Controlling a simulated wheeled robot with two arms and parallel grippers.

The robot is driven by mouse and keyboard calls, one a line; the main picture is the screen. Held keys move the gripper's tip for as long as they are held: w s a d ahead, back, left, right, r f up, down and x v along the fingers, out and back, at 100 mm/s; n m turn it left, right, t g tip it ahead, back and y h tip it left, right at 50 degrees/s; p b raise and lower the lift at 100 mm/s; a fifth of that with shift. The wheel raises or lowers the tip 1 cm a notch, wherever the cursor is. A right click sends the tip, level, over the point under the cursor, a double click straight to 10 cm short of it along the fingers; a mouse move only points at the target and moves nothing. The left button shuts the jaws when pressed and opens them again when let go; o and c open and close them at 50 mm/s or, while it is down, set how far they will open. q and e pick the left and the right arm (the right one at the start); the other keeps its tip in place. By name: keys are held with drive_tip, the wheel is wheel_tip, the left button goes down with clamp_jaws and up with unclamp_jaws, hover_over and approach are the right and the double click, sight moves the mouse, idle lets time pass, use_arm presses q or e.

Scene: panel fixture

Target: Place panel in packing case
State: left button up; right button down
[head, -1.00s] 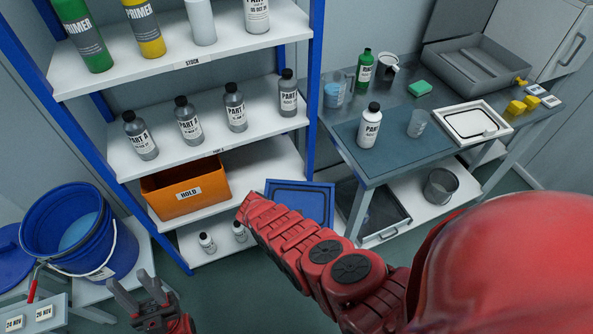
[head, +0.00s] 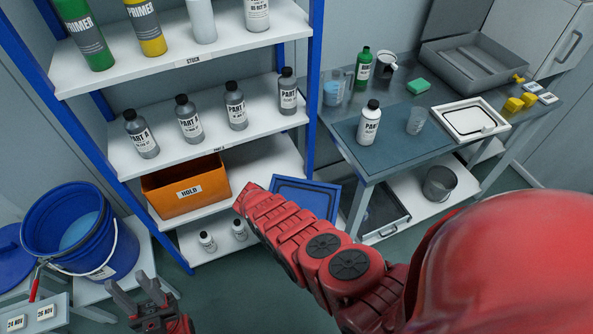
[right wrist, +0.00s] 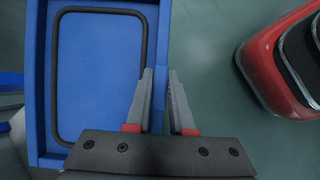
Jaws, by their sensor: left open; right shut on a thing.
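The blue panel (head: 312,196), with a raised rim and a black seal loop, shows beyond my right forearm in the head view. In the right wrist view the panel (right wrist: 100,75) fills the left side, and my right gripper (right wrist: 160,80) is shut on its right rim. In the head view the right fingers are hidden by the arm. An open grey case (head: 480,68), which looks like the packing case, stands at the back of the bench with its lid up. My left gripper (head: 138,295) is open and empty at the lower left.
The grey bench (head: 345,160) carries bottles, cups, a green sponge and a white tray (head: 476,120) with a black outline. A blue-posted shelf (head: 225,135) holds bottles and an orange bin (head: 186,187). A blue bucket (head: 70,225) stands at left. Open floor shows below.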

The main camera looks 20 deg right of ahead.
drive_tip(key=shift+r, duration=0.1)
drive_tip(key=shift+a+r, duration=0.1)
drive_tip(key=shift+a+r+m, duration=0.1)
drive_tip(key=shift+r+m, duration=0.05)
drive_tip(key=shift+m, duration=0.15)
drive_tip(key=shift+s+a+r+m+g, duration=0.25)
drive_tip(key=shift+r+m+g, duration=0.05)
drive_tip(key=shift+r, duration=0.05)
drive_tip(key=shift+s, duration=0.2)
drive_tip(key=shift+a+r+m, duration=0.15)
drive_tip(key=shift+m, duration=0.15)
